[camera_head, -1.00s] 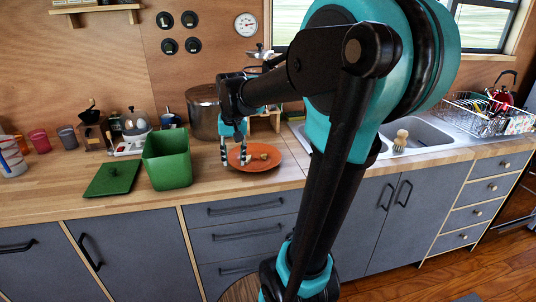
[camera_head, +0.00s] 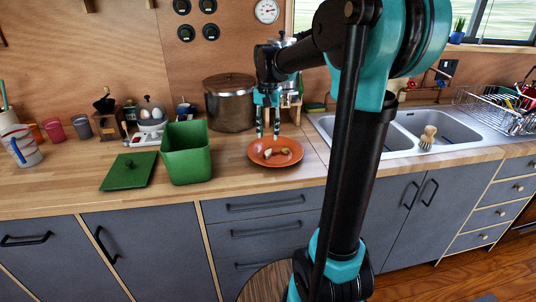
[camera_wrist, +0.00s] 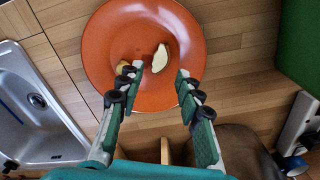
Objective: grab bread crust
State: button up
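An orange plate (camera_head: 256,160) lies on the wooden counter below my gripper (camera_head: 268,136). Two small food pieces lie on it: a pale wedge (camera_wrist: 160,58) and a brownish piece (camera_wrist: 122,66). I cannot tell for sure which is the bread crust. In the wrist view the plate (camera_wrist: 185,30) fills the upper middle. My gripper (camera_wrist: 157,73) is open and empty there, its fingers apart. The pale wedge shows between the fingertips, and the left finger partly hides the brownish piece. In the head view the fingers point down above the plate.
A green bin (camera_head: 187,155) and its green lid (camera_head: 128,172) are left of the plate. A large pot (camera_head: 230,103) stands behind it. A double sink (camera_head: 440,130) with a brush (camera_head: 428,136) is to the right. Bare counter lies in front of the plate.

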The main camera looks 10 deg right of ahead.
aim_at(267, 152)
jog(key=shift+w+a+f, duration=0.1)
jog(key=shift+f, duration=1.8)
jog(key=shift+w+a+f, duration=0.1)
jog(key=shift+f, duration=1.75)
jog(key=c, duration=0.5)
